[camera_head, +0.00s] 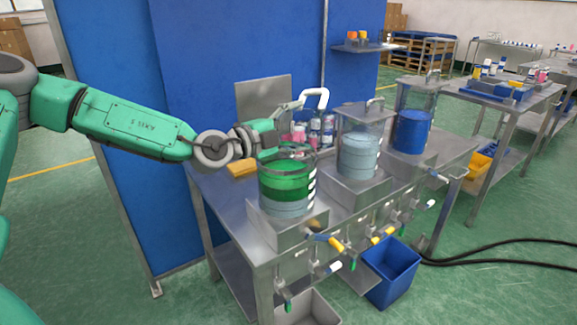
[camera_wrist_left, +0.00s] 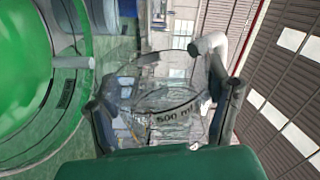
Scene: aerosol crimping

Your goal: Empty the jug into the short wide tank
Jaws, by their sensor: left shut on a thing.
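A clear jug marked 500 ml (camera_wrist_left: 172,95) sits between the fingers of my left gripper (camera_wrist_left: 165,118) in the left wrist view. My left gripper (camera_head: 280,124) is shut on it. In the head view the jug's white handle (camera_head: 322,95) shows above the gripper. The jug looks tipped on its side above the nearest tank; I see no clear liquid in it. That clear wide tank (camera_head: 287,188) holds green and looks open on top. It fills the left of the wrist view (camera_wrist_left: 35,80). My right gripper is out of view.
A pale-blue tank (camera_head: 359,155) and a dark-blue tank (camera_head: 412,131) stand further right on the steel bench (camera_head: 235,208). Valves with coloured handles line its front. Small bottles stand behind the tanks. A blue bin (camera_head: 388,275) is on the floor. A blue partition (camera_head: 215,75) stands behind.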

